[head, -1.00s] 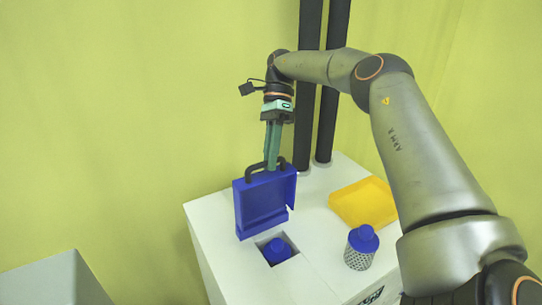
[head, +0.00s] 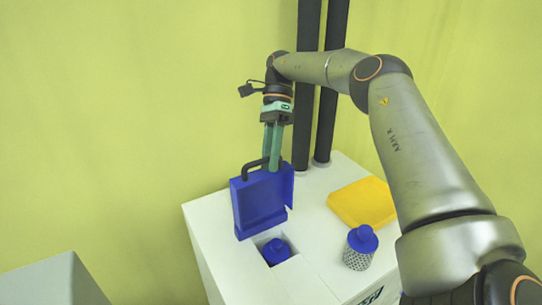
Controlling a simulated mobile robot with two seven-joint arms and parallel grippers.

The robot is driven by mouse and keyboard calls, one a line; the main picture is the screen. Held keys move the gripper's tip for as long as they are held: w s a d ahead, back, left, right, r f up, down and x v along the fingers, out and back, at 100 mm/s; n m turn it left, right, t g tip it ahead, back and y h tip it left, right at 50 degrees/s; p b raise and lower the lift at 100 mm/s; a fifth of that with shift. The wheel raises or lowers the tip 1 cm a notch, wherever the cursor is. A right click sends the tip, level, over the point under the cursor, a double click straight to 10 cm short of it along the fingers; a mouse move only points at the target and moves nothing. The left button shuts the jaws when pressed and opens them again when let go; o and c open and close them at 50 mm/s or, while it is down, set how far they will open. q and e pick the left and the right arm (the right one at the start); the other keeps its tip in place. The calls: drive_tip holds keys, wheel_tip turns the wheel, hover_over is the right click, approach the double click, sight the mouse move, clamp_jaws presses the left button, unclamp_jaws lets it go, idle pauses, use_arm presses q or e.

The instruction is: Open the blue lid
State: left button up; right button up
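The blue lid (head: 259,205) stands upright, raised at the edge of a square opening in the white box. Its black handle (head: 250,167) is on the upper edge. My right gripper (head: 270,164) points down at the handle from above, with its two green fingers apart. The fingertips overlap the handle in the picture; I cannot tell whether they touch it. In the opening sits a blue-topped item (head: 276,250), its lower part hidden. My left gripper is not in view.
The white box (head: 310,203) also carries a yellow tray (head: 362,203) and a perforated grey canister with a blue cap (head: 361,248). Two dark vertical pipes (head: 306,90) rise behind. A grey block (head: 45,282) is at lower left.

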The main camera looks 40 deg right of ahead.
wheel_tip(320, 180, up, 2)
drive_tip(key=shift+w+r+b, duration=0.15)
drive_tip(key=shift+r+b, duration=0.1)
drive_tip(key=shift+b, duration=0.3)
drive_tip(key=s+a+r+b, duration=0.4)
drive_tip(key=s+a+r, duration=0.5)
drive_tip(key=s+r, duration=0.1)
drive_tip(key=shift+s+r, duration=0.25)
drive_tip(key=shift+s, duration=0.15)
drive_tip(key=shift+s+a, duration=0.1)
